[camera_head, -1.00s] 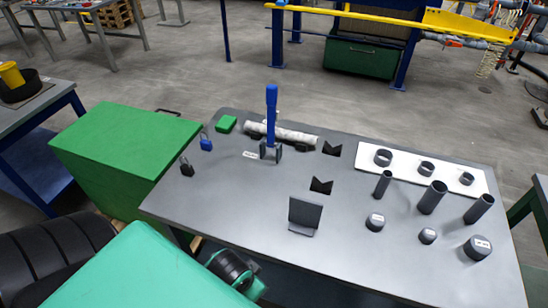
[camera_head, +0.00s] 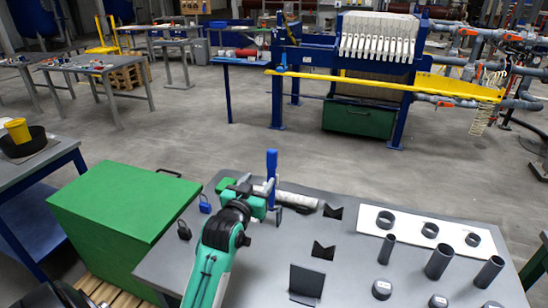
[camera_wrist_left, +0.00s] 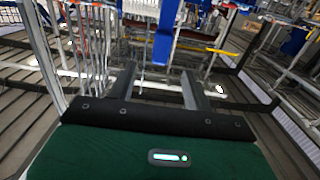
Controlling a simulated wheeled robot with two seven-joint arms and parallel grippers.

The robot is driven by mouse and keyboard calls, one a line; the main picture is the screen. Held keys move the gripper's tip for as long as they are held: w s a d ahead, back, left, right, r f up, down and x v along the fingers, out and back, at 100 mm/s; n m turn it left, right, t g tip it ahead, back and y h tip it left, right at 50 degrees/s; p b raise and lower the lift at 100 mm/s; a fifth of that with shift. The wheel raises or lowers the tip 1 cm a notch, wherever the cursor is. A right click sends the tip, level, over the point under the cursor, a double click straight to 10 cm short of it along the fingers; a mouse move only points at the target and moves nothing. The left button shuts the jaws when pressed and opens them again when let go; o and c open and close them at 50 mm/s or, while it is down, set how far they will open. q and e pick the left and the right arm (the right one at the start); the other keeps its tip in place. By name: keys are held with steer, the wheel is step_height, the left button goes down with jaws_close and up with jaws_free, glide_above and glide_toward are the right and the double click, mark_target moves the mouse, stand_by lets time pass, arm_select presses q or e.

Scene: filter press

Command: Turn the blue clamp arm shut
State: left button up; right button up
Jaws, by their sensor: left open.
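The blue clamp arm (camera_head: 271,163) stands upright on the grey table, at the near side of a pale cylinder (camera_head: 297,200). Its lower part and base are mostly hidden by my left arm. My left gripper (camera_head: 262,192) is open, close to the clamp arm in the head view. In the left wrist view the open fingers (camera_wrist_left: 160,78) have a blue upright piece (camera_wrist_left: 163,38), likely the clamp arm's handle, ahead of the gap between them. I cannot tell whether the fingers touch it. My right gripper is not in view.
Black V-blocks (camera_head: 323,251), a dark upright plate (camera_head: 306,281) and several tubes (camera_head: 439,262) stand right of my arm. A white board with rings (camera_head: 428,229) lies at the back right.

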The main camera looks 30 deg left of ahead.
mark_target(270, 160)
arm_select(q)
steer(key=p+x, duration=0.1)
steer(key=x, duration=0.3)
steer(key=p+x, duration=0.1)
steer(key=x, duration=0.3)
steer(key=r+p+x, duration=0.1)
steer(key=x, duration=0.3)
steer(key=shift+w+a, duration=0.25)
steer(key=shift+w, duration=0.05)
steer(key=shift+w+a+f, duration=0.1)
steer(key=shift+w+a, duration=0.05)
steer(key=shift+w, duration=0.45)
steer(key=shift+c, duration=0.2)
jaws_close()
